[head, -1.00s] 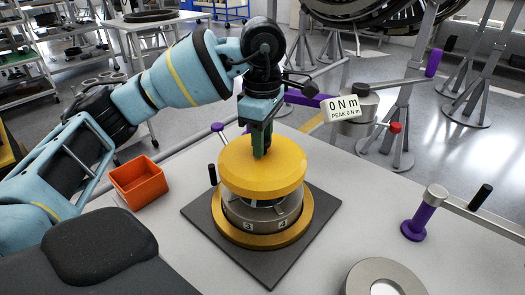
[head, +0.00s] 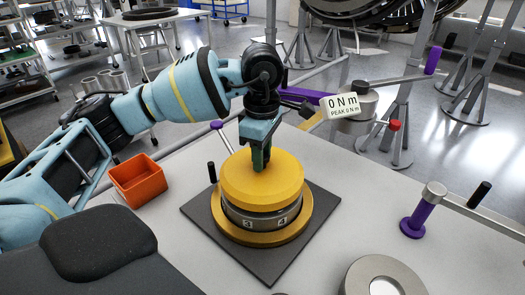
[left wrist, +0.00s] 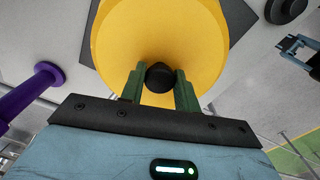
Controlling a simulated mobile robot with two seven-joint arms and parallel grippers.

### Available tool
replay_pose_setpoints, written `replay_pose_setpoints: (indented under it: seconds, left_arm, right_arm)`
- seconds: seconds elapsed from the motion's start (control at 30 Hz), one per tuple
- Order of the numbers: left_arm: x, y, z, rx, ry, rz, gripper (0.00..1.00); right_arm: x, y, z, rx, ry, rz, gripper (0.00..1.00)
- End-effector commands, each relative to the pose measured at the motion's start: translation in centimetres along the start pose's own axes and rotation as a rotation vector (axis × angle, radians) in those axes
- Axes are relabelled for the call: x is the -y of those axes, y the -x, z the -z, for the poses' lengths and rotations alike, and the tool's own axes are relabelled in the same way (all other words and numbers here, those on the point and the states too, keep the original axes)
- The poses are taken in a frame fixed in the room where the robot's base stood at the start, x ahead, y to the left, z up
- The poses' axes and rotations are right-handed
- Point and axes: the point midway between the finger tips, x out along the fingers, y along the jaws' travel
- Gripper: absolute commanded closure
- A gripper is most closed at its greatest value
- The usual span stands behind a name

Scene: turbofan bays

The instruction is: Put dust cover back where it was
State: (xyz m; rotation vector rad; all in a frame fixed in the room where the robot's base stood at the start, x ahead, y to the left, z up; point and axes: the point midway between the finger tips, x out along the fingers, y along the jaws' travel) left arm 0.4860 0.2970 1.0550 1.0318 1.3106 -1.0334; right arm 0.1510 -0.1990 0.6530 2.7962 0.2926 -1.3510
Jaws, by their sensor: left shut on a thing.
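The dust cover (head: 262,187) is a thick yellow disc with a black knob (left wrist: 160,76) on top. My left gripper (head: 261,163) is above it, with its green fingers shut on the knob, one on each side in the left wrist view (left wrist: 159,82). The cover is level over the round metal housing (head: 262,217) marked 3 and 4. Its lower edge is at or just above the housing's top; I cannot tell whether they touch. The housing's top opening is hidden under the cover. My right gripper does not show in the head view.
The housing has a yellow base ring (head: 300,232) on a dark square mat (head: 273,268). An orange bin (head: 138,182) stands left. A purple-handled torque arm with a display (head: 345,106) is behind; a purple post (head: 417,220) and metal ring (head: 362,270) are right.

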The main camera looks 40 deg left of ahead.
Motion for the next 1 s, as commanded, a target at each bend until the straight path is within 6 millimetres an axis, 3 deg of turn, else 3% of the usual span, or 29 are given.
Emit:
replay_pose_setpoints:
  seconds: [0.07, 0.1, 0.27, 0.67, 1.0]
  left_arm:
    - [0.0, 0.0, 0.0, 0.0, 0.0, -0.001, 0.98]
    - [0.0, 0.0, 0.0, 0.0, 0.0, 0.0, 0.67]
    - [0.0, 0.0, 0.0, 0.0, 0.0, -0.001, 0.47]
    - [0.0, 0.9, 0.0, 0.0, 0.0, -0.004, 0.47]
    - [-0.1, 7.0, -0.1, 0.002, -0.001, -0.005, 0.47]
  right_arm:
    - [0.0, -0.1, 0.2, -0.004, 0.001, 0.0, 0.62]
    - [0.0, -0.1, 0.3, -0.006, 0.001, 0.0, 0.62]
    - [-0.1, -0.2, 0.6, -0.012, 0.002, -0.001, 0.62]
    - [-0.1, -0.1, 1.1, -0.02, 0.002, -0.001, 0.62]
    - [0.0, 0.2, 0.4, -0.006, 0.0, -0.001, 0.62]
